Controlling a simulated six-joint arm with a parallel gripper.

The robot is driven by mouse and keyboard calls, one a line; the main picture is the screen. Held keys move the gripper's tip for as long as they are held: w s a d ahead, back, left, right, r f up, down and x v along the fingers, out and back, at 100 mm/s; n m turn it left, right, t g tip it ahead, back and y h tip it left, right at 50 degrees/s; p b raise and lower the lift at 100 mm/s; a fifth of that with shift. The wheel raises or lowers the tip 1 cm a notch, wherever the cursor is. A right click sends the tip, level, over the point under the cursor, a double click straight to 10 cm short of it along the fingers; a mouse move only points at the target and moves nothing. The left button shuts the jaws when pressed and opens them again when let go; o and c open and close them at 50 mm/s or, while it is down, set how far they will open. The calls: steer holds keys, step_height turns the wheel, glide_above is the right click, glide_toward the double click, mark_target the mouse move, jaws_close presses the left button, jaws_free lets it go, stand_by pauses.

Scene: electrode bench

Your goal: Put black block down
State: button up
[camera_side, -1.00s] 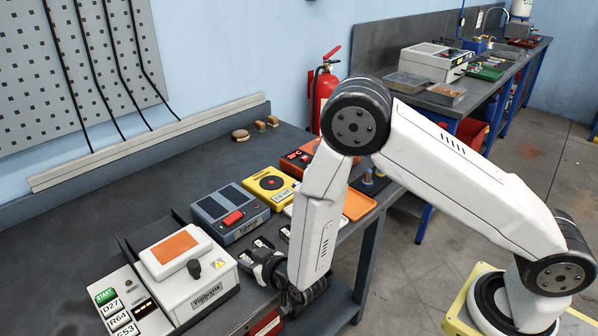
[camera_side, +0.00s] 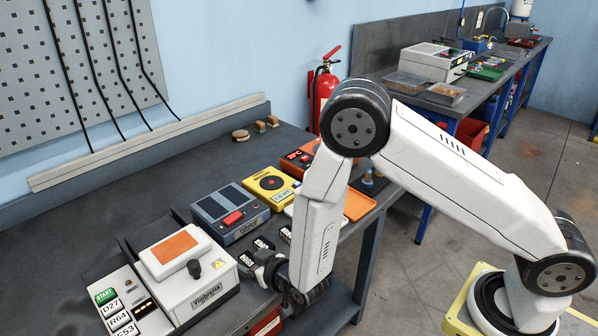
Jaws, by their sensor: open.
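Small black blocks with white labels lie on the dark bench top near its front edge. One black block (camera_side: 263,243) lies just behind my gripper (camera_side: 259,268). Another black block (camera_side: 246,258) lies at the fingertips, to their left; I cannot tell whether they touch it. Which of these is the task's block I cannot tell. My gripper is low over the bench, turned to the left, with open jaws. The white arm link hides part of the area to its right.
A white device with an orange panel (camera_side: 190,268) stands left of my gripper. A blue-grey unit with a red button (camera_side: 231,212) and a yellow unit (camera_side: 270,187) stand behind. An orange tray (camera_side: 357,204) lies right of the arm. The bench's back left is clear.

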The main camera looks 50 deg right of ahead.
steer(key=shift+v, duration=3.65)
steer(key=shift+w+d, duration=0.1)
steer(key=shift+w+d+r+g, duration=0.25)
steer(key=shift+d+r+g, duration=0.25)
steer(key=shift+d+g, duration=0.15)
steer(key=s+d+r+g, duration=0.8)
steer(key=s+d, duration=0.3)
steer(key=d, duration=0.2)
steer(key=shift+s+d+r+g, duration=0.25)
steer(key=shift+d+r+g, duration=0.15)
steer(key=shift+g, duration=0.35)
steer(key=shift+o, duration=1.4)
